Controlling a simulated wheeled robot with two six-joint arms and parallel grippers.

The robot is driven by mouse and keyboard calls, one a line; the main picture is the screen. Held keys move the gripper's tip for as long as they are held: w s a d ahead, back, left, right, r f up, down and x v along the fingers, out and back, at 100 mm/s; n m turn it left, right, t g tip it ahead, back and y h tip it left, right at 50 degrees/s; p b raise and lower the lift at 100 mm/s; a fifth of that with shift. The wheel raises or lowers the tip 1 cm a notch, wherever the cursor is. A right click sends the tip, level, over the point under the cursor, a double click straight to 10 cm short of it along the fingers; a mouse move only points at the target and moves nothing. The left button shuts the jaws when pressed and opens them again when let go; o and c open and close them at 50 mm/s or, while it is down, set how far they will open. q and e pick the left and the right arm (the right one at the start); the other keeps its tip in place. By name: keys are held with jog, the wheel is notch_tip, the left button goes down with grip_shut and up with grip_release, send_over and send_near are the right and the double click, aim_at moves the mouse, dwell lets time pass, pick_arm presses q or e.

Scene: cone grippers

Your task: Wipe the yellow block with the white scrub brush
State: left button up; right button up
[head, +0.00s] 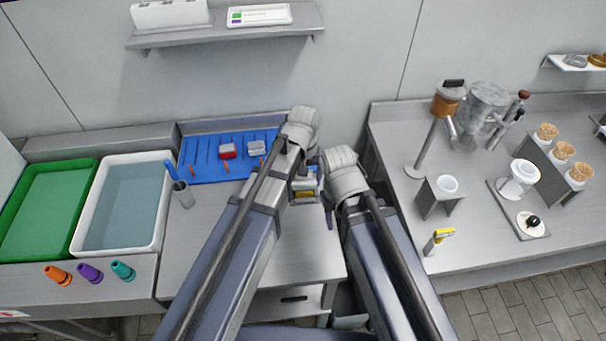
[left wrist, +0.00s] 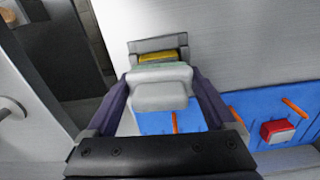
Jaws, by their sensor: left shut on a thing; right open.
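My left gripper (head: 305,176) is shut on the white scrub brush, a pale block with a greenish edge (left wrist: 160,95) held between its dark fingers in the left wrist view. A yellow block (head: 303,195) shows just below the left gripper in the head view. It also shows beyond the brush in the left wrist view (left wrist: 160,57), partly hidden; I cannot tell whether the two touch. My right gripper (head: 325,190) is open, close to the right of the yellow block; its fingers are partly hidden, and I cannot tell whether the block lies between them.
A blue mat (head: 205,172) with orange pegs carries a red block (head: 227,151) and a grey-white block (head: 256,147). A coffee counter (head: 385,125) lies right, across a gap.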

pick_arm(q)
jog(key=shift+s+d, duration=0.2)
jog(key=shift+s, duration=0.85)
jog(key=shift+f, duration=0.15)
jog(key=shift+c, duration=0.7)
pick_arm(e)
jog(key=shift+f, duration=0.15)
pick_arm(q)
jog(key=shift+w+a, duration=0.2)
jog(key=shift+w, duration=0.85)
jog(key=shift+w+a, duration=0.2)
jog(key=shift+w, duration=0.85)
pick_arm(e)
jog(key=shift+r, duration=0.2)
pick_arm(q)
notch_tip(320, 180, up, 6)
jog(key=p, duration=0.6)
jog(key=shift+s, duration=0.1)
pick_arm(e)
notch_tip(320, 180, up, 6)
